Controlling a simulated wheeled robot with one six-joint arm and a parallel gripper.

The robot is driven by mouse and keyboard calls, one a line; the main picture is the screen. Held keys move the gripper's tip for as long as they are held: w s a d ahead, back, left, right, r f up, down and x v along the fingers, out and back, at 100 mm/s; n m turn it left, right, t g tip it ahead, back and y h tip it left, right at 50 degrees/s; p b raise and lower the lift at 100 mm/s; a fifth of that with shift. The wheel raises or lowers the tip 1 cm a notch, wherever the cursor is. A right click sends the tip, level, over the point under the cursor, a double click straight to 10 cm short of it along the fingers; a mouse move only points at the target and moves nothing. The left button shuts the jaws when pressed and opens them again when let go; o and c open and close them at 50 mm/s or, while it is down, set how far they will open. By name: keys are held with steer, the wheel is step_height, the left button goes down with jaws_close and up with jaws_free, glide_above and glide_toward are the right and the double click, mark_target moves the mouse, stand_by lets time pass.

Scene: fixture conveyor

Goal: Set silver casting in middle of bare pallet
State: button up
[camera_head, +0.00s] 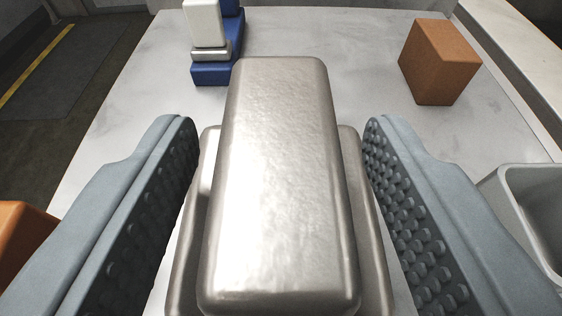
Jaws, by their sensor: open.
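The silver casting (278,190) fills the middle of the view. It has a long raised block with rounded edges on a wider silver base (372,225) that shows at both sides. My gripper (280,135) is open, with one studded grey finger on each side of the casting. A gap shows between the casting and each finger, so neither appears to touch it. What lies directly under the casting is hidden. I cannot make out a bare pallet in this view.
A blue fixture (211,74) with a pale block (203,22) stands at the back left of the grey table (330,32). An orange-brown block (440,62) stands at the back right. A grey bin (530,200) is at right. Part of an orange object (18,235) shows at left.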

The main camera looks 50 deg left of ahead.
steer(key=v, duration=1.1)
